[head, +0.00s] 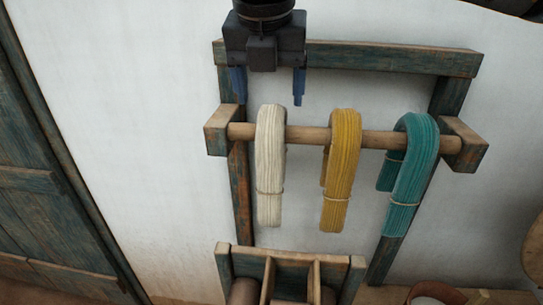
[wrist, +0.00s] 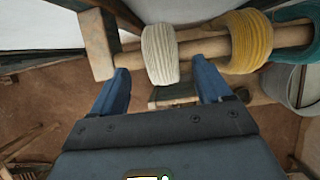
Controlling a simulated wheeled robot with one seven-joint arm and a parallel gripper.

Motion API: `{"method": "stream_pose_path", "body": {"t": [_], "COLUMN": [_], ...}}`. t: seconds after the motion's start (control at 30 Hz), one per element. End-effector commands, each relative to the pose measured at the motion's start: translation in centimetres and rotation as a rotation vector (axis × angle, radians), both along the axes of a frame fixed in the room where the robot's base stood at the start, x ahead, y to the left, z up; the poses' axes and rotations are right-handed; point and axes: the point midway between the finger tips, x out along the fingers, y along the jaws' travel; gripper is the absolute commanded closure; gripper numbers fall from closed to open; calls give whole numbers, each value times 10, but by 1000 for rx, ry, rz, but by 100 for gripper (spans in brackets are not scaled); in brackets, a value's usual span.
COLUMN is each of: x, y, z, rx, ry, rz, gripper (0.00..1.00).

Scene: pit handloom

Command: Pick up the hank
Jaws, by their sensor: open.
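Three hanks hang over a wooden rod (head: 304,134): a white hank (head: 270,170) at the left, a yellow hank (head: 341,170) in the middle and a teal hank (head: 410,175) at the right. My gripper (head: 268,90) is open and empty, in front of and above the white hank in the head view. In the wrist view my gripper (wrist: 160,85) has its fingers to either side of the white hank (wrist: 160,55), apart from it. The yellow hank (wrist: 250,42) is just right of the right finger. The hanks' lower ends are hidden in the wrist view.
A worn wooden frame (head: 400,59) against the white wall holds the rod on end blocks (head: 220,131). Below is a wooden box (head: 290,255) with compartments. A wooden door (head: 50,180) is at the left. A pot (head: 435,294) stands at the lower right.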

Motion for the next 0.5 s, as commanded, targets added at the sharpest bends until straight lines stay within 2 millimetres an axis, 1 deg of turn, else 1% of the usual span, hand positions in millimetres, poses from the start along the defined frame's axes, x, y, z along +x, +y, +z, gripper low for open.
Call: {"method": "stream_pose_path", "body": {"t": [0.1, 0.2, 0.3, 0.5], "x": [8, 12, 14, 14], "y": [-2, -2, -1, -1], "z": [-15, -25, -30, -30], "rx": [-2, -1, 0, 0], "ry": [1, 0, -1, -1], "rz": [-2, -2, -1, -1], "gripper": [22, 22, 22, 22]}}
